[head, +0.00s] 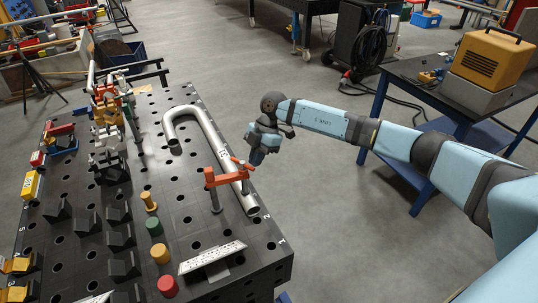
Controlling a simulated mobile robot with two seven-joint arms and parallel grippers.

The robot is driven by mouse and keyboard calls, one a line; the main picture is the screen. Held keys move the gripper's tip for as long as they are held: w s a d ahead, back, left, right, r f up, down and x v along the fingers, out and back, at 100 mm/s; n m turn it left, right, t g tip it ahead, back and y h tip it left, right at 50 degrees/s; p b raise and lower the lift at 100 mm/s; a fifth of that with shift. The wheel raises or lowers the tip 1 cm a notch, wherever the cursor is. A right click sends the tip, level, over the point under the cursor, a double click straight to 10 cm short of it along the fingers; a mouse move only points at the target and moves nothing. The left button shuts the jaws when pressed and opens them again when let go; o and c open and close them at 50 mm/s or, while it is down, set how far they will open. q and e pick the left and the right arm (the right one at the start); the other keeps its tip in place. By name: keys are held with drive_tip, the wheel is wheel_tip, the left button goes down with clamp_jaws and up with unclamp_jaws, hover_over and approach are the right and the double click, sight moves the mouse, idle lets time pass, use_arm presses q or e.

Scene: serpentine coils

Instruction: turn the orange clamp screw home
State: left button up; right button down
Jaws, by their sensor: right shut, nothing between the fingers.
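The orange clamp (226,179) stands on the perforated dark table, its grey post (215,201) to the left of a bent steel tube. Its arm reaches right over the tube, and its screw with a small orange handle (242,164) is at the right end. My right gripper (257,157) is shut and empty, pointing down just right of the screw handle. Whether it touches the handle cannot be told, because the two overlap closely in this view. The screw's lower end is hard to make out. My left gripper is not in view.
The U-shaped steel tube (218,138) lies along the table's right side. The dark table (190,228) also bears green, yellow and red knobs, a perforated metal bar (213,257) and several black blocks. Open floor (320,230) lies right of it. A blue-legged bench (440,98) stands at right.

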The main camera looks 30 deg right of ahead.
drive_tip(key=shift+s+a, duration=0.15)
drive_tip(key=shift+s+f+p, duration=0.15)
drive_tip(key=shift+p, duration=0.15)
idle(1.1)
